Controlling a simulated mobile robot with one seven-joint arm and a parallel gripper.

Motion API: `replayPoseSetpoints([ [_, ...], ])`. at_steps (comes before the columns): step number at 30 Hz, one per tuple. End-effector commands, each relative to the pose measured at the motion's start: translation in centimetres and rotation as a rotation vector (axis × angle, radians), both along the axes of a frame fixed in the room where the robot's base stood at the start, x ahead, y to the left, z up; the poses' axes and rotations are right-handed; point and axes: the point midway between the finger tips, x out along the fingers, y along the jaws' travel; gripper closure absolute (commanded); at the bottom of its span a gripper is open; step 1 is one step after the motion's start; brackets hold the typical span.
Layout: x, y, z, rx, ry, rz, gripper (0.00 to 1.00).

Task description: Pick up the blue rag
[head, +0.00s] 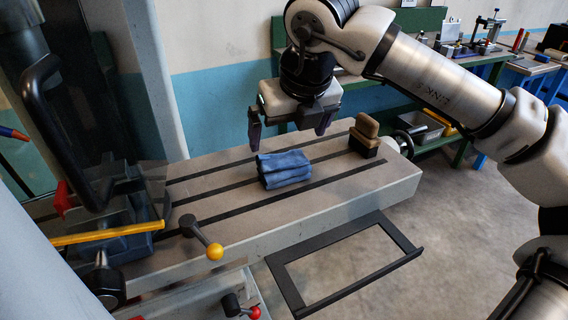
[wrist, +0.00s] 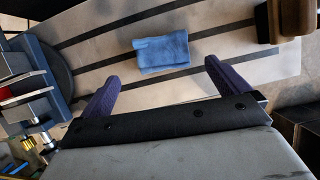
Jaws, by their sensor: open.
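The blue rag (head: 284,169) lies folded on the slotted grey machine table (head: 345,195) in the head view. In the wrist view the rag (wrist: 162,53) lies flat beyond the fingertips, between their lines. My gripper (head: 287,136) is open and empty, above and behind the rag, with its fingers apart. In the wrist view my gripper (wrist: 160,76) shows two purple fingers on either side, not touching the rag.
A brown block (head: 365,132) stands on the table right of the rag. A lever with a yellow knob (head: 215,251) and a yellow bar (head: 107,233) are at the left. A green workbench (head: 425,147) stands behind. The table around the rag is clear.

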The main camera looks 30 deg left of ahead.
Motion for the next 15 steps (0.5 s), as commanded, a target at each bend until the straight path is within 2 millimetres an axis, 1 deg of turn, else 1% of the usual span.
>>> replayPoseSetpoints([
  [1,0.1,0.4,-1.0,0.000,0.004,0.003,0.00],
  [4,0.5,0.9,-2.5,0.000,0.003,0.002,0.00],
  [7,0.8,1.3,-3.6,0.001,0.002,0.001,0.00],
  [12,1.0,1.5,-4.5,0.000,0.002,0.002,0.00],
  [15,1.2,1.8,-5.8,0.000,0.004,0.003,0.00],
])
